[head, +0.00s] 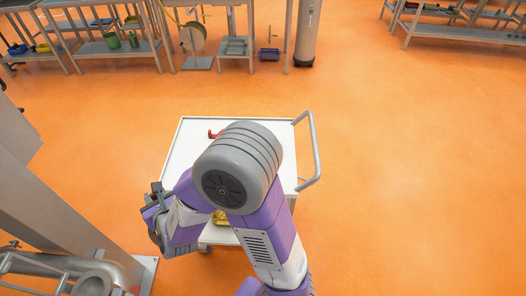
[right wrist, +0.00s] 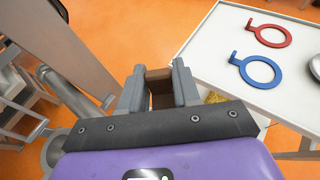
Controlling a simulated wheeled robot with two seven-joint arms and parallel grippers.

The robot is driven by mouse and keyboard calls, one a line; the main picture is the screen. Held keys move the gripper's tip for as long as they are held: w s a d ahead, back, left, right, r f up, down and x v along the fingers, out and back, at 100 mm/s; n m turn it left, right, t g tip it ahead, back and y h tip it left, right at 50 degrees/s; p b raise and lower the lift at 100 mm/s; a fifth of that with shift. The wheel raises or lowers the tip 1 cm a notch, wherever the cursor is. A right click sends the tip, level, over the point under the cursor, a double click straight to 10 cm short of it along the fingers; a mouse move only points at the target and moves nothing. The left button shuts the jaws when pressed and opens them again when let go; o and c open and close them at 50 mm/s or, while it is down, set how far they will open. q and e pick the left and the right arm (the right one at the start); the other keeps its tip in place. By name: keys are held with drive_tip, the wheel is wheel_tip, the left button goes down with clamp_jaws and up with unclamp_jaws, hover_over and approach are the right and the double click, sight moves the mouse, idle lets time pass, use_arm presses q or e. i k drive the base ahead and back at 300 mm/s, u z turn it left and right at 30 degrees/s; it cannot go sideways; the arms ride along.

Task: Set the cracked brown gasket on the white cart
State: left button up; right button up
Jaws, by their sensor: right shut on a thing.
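The white cart (head: 187,143) stands in front of me, partly hidden behind my right arm. Its top also fills the upper right of the right wrist view (right wrist: 215,45). My right gripper (head: 155,212) is just off the cart's left side. In the right wrist view its jaws (right wrist: 158,80) are shut on a brown piece (right wrist: 161,101), which looks like the brown gasket. Only a small part of it shows between the fingers, and I cannot see a crack. My left gripper is not in view.
A red ring-shaped gasket (right wrist: 270,36) and a blue one (right wrist: 261,71) lie on the cart top. A yellow thing (head: 221,216) is low at the cart. A grey post (head: 60,215) and pipework (head: 80,272) stand close on the left. Shelves line the back.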

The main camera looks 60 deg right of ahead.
sight(192, 150)
drive_tip(key=z, duration=1.3)
drive_tip(key=i, duration=1)
drive_tip(key=z, duration=0.2)
